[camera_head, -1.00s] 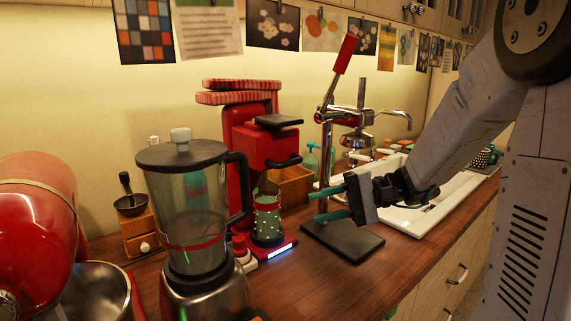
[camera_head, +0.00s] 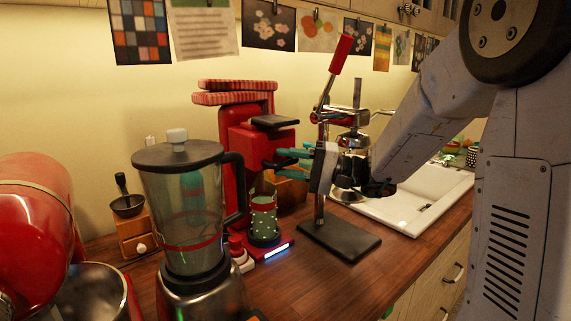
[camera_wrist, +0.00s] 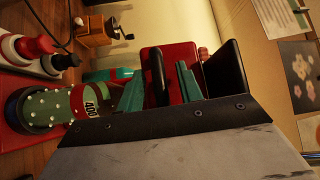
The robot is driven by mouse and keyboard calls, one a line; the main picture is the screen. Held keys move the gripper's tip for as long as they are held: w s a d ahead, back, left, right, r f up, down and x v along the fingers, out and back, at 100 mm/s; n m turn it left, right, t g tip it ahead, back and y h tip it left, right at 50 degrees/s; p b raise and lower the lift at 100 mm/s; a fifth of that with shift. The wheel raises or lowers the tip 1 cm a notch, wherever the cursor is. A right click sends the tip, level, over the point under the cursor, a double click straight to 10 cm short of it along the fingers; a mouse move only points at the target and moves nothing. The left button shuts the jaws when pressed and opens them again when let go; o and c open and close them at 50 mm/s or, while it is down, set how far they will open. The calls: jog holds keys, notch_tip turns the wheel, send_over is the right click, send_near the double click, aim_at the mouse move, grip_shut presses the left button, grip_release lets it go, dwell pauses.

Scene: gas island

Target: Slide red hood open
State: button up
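The red coffee machine (camera_head: 232,165) stands on the wooden counter. The red hood (camera_head: 250,140) is its boxy upper front part, with a black flap on top. In the wrist view the red hood (camera_wrist: 178,56) is straight ahead, with a black bar handle (camera_wrist: 157,75) on its face. My gripper (camera_head: 283,157) is at the front of the hood. In the wrist view the teal fingers of my gripper (camera_wrist: 160,85) are apart, one on each side of the handle. Whether they touch it I cannot tell. A green dotted cup (camera_head: 263,217) stands below the hood.
A blender (camera_head: 190,210) stands left of the machine, with a red mixer (camera_head: 40,215) beyond it. A lever press (camera_head: 335,110) on a black base (camera_head: 340,240) is close to my gripper. A white sink (camera_head: 420,205) lies to the right. The front counter has clear room.

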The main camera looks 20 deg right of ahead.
aim_at(289, 136)
grip_shut()
notch_tip(289, 136, up, 6)
jog(key=shift+r, duration=0.15)
grip_release()
jog(key=shift+d, duration=0.15)
jog(key=v, duration=0.7)
jog(key=shift+d, duration=0.25)
dwell(0.3)
